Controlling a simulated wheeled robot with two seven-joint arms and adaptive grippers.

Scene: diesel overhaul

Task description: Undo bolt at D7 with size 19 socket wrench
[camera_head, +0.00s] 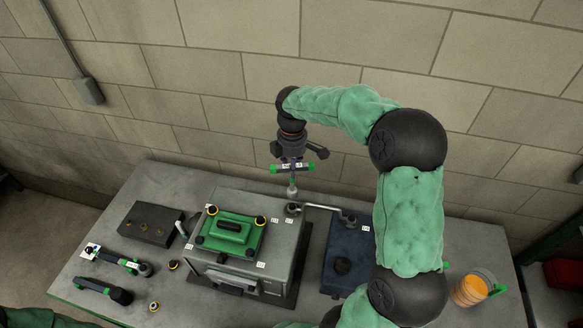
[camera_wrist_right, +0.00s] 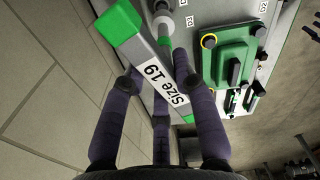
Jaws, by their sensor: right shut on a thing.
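The size 19 socket wrench (camera_head: 302,168), a grey bar with green ends, is held in my right gripper (camera_head: 290,158), whose fingers are shut on it. In the right wrist view, its label reads "Size 19" (camera_wrist_right: 172,87) between the fingers (camera_wrist_right: 160,88). The socket points down over the back edge of the grey engine block (camera_head: 285,240), close above or at a round fitting (camera_head: 293,209) by the pipe; contact is unclear. My left gripper is out of view.
A green cover (camera_head: 231,232) with yellow-ringed bolts tops the block. A metal pipe (camera_head: 322,207) runs to a blue box (camera_head: 345,265). Two more tools (camera_head: 112,258) (camera_head: 95,287) and a dark box (camera_head: 150,222) lie left. An orange-filled cup (camera_head: 470,290) stands right. The wall is close behind.

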